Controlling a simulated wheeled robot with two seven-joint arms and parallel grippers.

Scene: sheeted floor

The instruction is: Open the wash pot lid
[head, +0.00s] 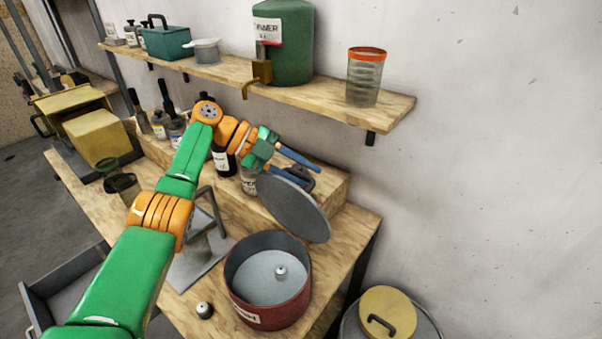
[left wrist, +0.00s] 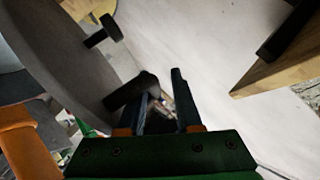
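The wash pot (head: 240,300) is a red round pot with a pale label, standing near the front of the wooden bench. Its top is uncovered and its grey inside shows. The grey round lid (head: 293,210) stands tilted up behind the pot; it also fills the left of the left wrist view (left wrist: 50,60). A black handle (left wrist: 130,92) sticks out from the lid's face. My left gripper (head: 312,164) is at the lid's upper back side, its blue fingers apart. In the left wrist view, one finger is close against the handle; contact is unclear. My right gripper is out of view.
A small pale item (head: 281,271) lies inside the pot, and a small dark one (head: 204,310) stands left of it. A metal press-like stand (head: 200,262), bottles (head: 222,162) and a raised wooden ledge (head: 335,184) are close by. A shelf (head: 390,108) hangs above.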

